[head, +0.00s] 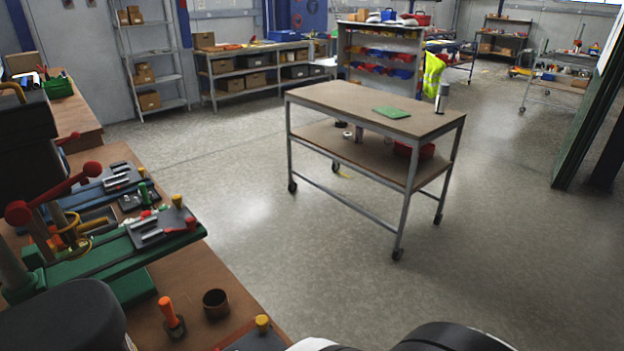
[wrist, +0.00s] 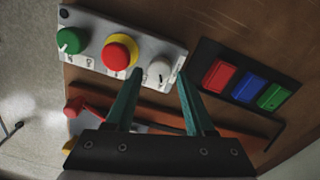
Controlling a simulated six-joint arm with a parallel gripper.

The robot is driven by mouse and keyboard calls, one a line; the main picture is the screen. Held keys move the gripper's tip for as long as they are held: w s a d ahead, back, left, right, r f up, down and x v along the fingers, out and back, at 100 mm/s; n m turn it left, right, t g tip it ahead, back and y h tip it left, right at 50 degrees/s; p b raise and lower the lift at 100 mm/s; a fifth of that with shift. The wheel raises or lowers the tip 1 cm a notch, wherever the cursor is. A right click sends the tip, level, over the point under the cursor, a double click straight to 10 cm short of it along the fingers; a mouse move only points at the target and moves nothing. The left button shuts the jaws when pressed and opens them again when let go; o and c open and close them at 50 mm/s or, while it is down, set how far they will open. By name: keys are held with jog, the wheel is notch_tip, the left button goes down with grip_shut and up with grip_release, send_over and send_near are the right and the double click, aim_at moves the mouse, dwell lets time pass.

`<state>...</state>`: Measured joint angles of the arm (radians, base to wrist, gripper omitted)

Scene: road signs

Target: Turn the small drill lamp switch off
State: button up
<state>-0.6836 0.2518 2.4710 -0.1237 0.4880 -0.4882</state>
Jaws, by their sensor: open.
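A pale control panel (wrist: 88,48) shows in the wrist view with a green knob (wrist: 70,40), a red button on a yellow collar (wrist: 119,51) and a small white knob (wrist: 159,71). The white knob may be the lamp switch; the lettering on the panel is too blurred to read. My gripper (wrist: 160,74) is open, with its teal fingertips on either side of the white knob in the picture. I cannot tell whether they touch it or which way it is turned. In the head view the gripper is not visible.
Red, blue and green blocks sit in a black tray (wrist: 247,83) right of the panel. A long dark rod (wrist: 225,106) lies near the fingers. In the head view, a drill with red-knobbed handles (head: 65,192) stands on the wooden bench (head: 185,285) at left; a wheeled table (head: 340,98) stands beyond.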

jog(key=shift+f, duration=1)
grip_shut()
jog(key=shift+m, duration=0.3)
jog(key=m, duration=0.5)
jog(key=shift+m, duration=0.3)
jog(key=m, duration=0.5)
jog(key=shift+m, duration=0.3)
grip_release()
